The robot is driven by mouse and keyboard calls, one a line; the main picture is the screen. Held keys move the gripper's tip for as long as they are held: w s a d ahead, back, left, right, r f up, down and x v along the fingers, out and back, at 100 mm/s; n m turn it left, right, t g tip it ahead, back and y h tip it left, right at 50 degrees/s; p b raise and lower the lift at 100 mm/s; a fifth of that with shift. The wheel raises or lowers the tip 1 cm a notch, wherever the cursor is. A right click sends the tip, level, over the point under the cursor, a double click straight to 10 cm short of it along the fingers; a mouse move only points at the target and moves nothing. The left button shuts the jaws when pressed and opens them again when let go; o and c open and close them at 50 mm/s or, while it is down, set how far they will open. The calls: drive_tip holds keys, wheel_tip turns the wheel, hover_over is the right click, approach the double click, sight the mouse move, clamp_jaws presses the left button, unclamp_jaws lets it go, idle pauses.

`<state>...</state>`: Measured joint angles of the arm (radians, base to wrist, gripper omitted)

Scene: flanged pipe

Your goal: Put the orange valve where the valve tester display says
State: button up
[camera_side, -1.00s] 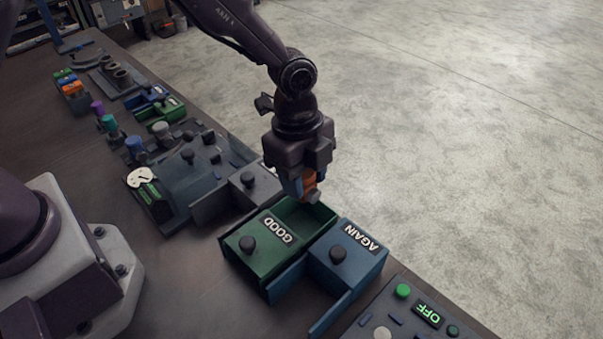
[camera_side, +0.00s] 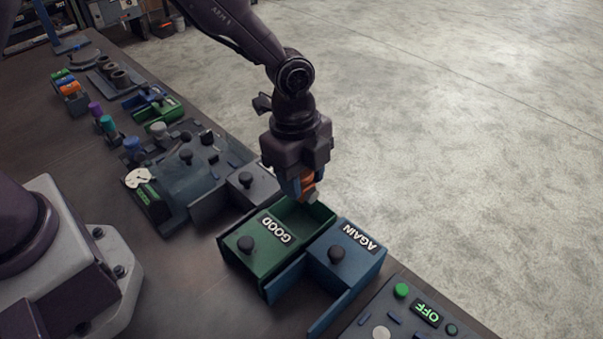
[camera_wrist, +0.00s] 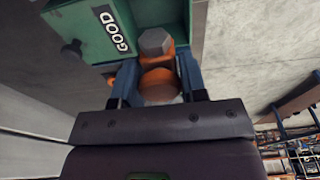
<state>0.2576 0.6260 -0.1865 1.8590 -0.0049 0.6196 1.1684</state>
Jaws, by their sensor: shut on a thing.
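My gripper (camera_side: 303,188) is shut on the orange valve (camera_side: 309,186), its blue fingers on either side of it. In the wrist view the valve (camera_wrist: 157,84) sits between the fingers (camera_wrist: 160,78), with a grey hexagonal end pointing away from me. The valve is over the open far part of the green box labelled GOOD (camera_side: 249,258); whether it touches the box is not clear. The blue box labelled AGAIN (camera_side: 368,258) stands beside it. The tester (camera_side: 180,182) has a small green-lit display (camera_side: 148,191), too small to read.
A panel with a green button (camera_side: 401,290) and a display reading OFF (camera_side: 428,313) is at the lower right. A grey box (camera_side: 256,193) with a black knob stands left of the green box. Several coloured parts lie farther up the bench. The floor lies beyond the bench edge.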

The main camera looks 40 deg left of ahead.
drive_tip(key=shift+f, duration=2.1)
drive_tip(key=shift+f, duration=2.85)
drive_tip(key=o, duration=1.1)
drive_tip(key=shift+w, duration=0.1)
drive_tip(key=shift+c, duration=0.2)
drive_tip(key=shift+w+r, duration=0.1)
